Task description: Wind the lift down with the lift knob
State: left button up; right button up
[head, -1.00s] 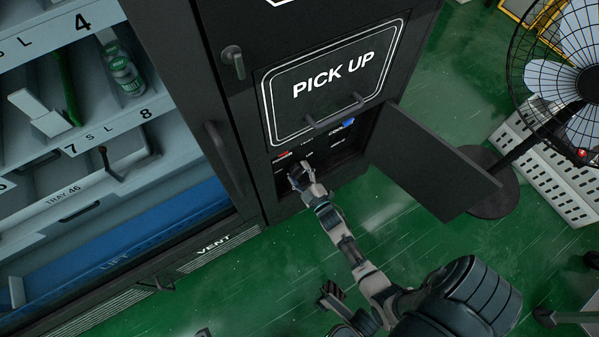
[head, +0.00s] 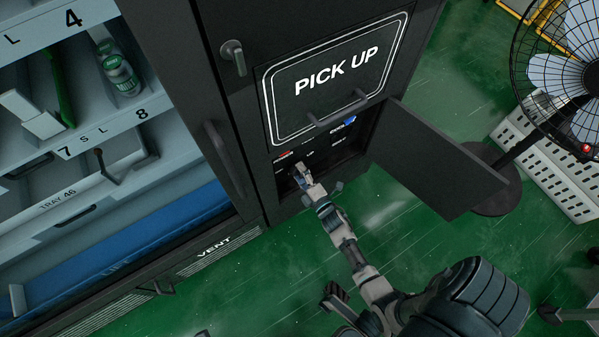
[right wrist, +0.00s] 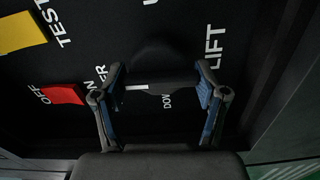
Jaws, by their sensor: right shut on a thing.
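The lift knob (right wrist: 158,80) is black and sits on the dark panel by the white LIFT label in the right wrist view. My right gripper (right wrist: 160,92) has a finger on each side of it and is shut on it. In the head view my right gripper (head: 299,174) reaches into the open compartment under the PICK UP hatch, where it hides the knob. The lift (head: 120,262) is a wide blue platform low in the cabinet, under tray 46.
An open black door (head: 440,160) hangs to the right of my right arm. A red switch (right wrist: 62,94) and a yellow switch (right wrist: 20,32) are left of the knob. A fan (head: 565,70) stands at right.

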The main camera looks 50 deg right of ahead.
jog(key=shift+a+f, duration=0.25)
jog(key=shift+a, duration=0.05)
jog(key=o, duration=1)
jog(key=shift+o, duration=0.8)
jog(key=shift+r, duration=0.1)
jog(key=shift+d, duration=0.1)
jog(key=shift+s, duration=0.1)
jog(key=v, duration=1.1)
jog(key=shift+s, duration=0.35)
